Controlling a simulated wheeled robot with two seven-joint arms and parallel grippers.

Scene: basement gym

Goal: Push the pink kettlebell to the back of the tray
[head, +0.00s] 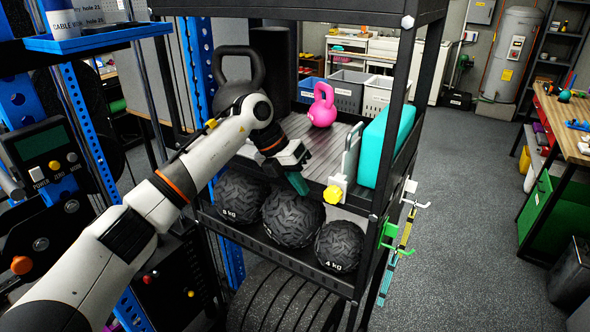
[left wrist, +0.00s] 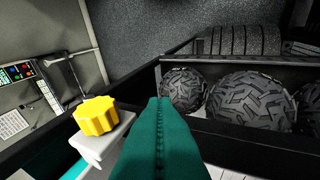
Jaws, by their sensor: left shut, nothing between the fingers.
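The pink kettlebell (head: 322,110) stands upright on the grey slatted tray (head: 318,140) of the rack's upper level, near the far side, handle up. It does not show in the left wrist view. My left gripper (head: 298,184) reaches in from the left, its green fingers pointing down at the tray's near edge. It is nearer than the kettlebell, lower in the picture and apart from it. The fingers are pressed together and empty; they also show in the left wrist view (left wrist: 160,135). My right gripper is not in view.
A black kettlebell (head: 240,70) stands left of the pink one. A yellow knob (head: 333,194) on a pale bracket and an upright teal block (head: 385,145) are at right. Several textured balls (head: 293,215) sit on the shelf below. A black post (head: 390,120) rises at the front right.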

